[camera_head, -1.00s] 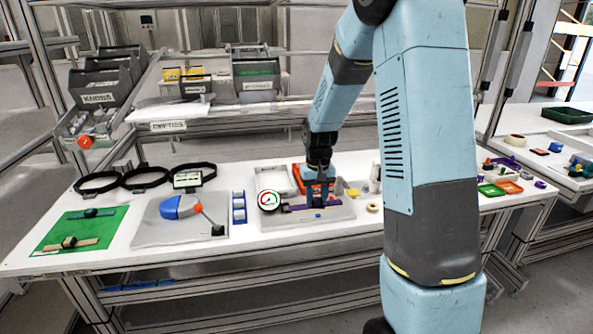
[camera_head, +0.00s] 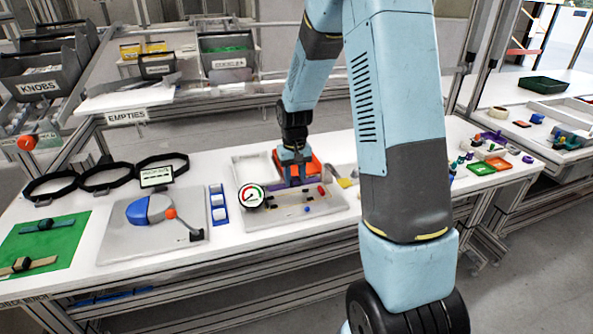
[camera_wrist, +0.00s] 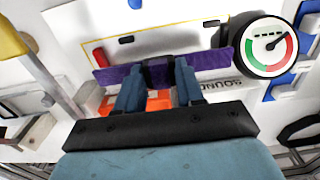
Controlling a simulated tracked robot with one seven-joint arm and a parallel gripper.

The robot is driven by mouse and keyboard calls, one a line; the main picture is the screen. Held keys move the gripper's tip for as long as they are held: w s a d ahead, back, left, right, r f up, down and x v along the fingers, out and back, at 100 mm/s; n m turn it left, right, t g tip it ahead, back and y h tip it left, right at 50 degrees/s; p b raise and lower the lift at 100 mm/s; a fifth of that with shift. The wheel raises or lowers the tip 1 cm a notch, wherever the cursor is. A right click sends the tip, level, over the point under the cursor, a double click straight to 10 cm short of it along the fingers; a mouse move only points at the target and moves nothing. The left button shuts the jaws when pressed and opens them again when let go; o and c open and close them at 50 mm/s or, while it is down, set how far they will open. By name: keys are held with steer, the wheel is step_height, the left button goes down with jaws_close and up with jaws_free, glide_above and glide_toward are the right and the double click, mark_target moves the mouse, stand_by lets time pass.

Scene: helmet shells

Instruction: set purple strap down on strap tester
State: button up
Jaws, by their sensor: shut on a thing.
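My gripper (camera_head: 294,178) is shut on the purple strap (camera_wrist: 215,66), gripping it at its dark middle part. The strap also shows in the head view (camera_head: 283,185), partly hidden by my gripper. It lies crosswise over the back part of the strap tester, a light grey plate (camera_head: 318,209) with a round red, white and green gauge (camera_head: 251,196) at its left. In the wrist view, the strap's right end is beside the gauge (camera_wrist: 268,45). The strap appears raised above the plate; the exact gap cannot be told.
An orange-red tray (camera_head: 312,166) is just behind my gripper. A small blue rack (camera_head: 219,206) and a grey plate with a blue-white dome (camera_head: 149,209) stand to the left. Black rings (camera_head: 109,177) lie farther left. A green mat (camera_head: 55,240) holds more straps.

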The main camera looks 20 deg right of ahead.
mark_target(294, 187)
steer(key=shift+a+f, duration=0.1)
steer(key=shift+f, duration=2.05)
steer(key=shift+f, duration=0.45)
steer(key=o, duration=1.1)
steer(key=shift+r, duration=0.1)
step_height(294, 187, up, 13)
steer(key=shift+r, duration=0.2)
steer(key=s+r+t, duration=0.3)
steer(key=s+r, duration=0.9)
steer(key=r, duration=0.1)
steer(key=s+r+t, duration=0.1)
steer(key=s+r, duration=0.1)
steer(key=s, duration=0.6)
steer(key=s+r+t, duration=0.1)
steer(key=s+r, duration=0.2)
steer(key=s, duration=0.5)
steer(key=shift+s+r+t, duration=0.2)
steer(key=shift+s+t, duration=0.05)
steer(key=shift+t, duration=0.05)
